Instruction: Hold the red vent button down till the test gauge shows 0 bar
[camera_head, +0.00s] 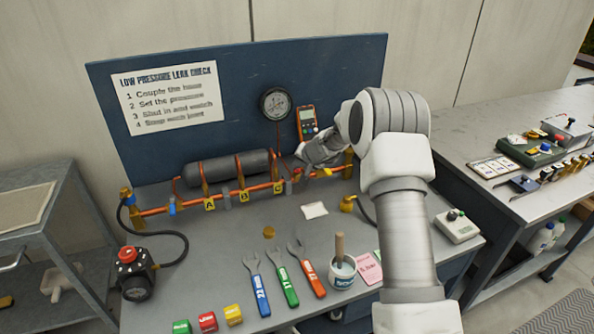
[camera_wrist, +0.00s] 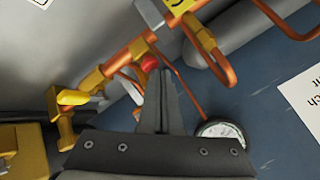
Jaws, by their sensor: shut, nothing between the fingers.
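The red vent button (camera_wrist: 149,63) shows in the wrist view on the copper pipework, right at the tips of my gripper (camera_wrist: 162,72). My gripper's fingers are shut together and empty. I cannot tell whether the tips touch the button or whether it is pressed in. In the head view my gripper (camera_head: 303,163) reaches to the right end of the pipe run, and the button is hidden there. The round test gauge (camera_head: 275,103) hangs on the blue back panel; its reading is too small to make out. The gauge (camera_wrist: 222,132) shows partly behind my gripper in the wrist view.
A yellow valve lever (camera_wrist: 75,97) sits close by on the pipe. An orange handheld meter (camera_head: 307,122) is on the panel beside my wrist.

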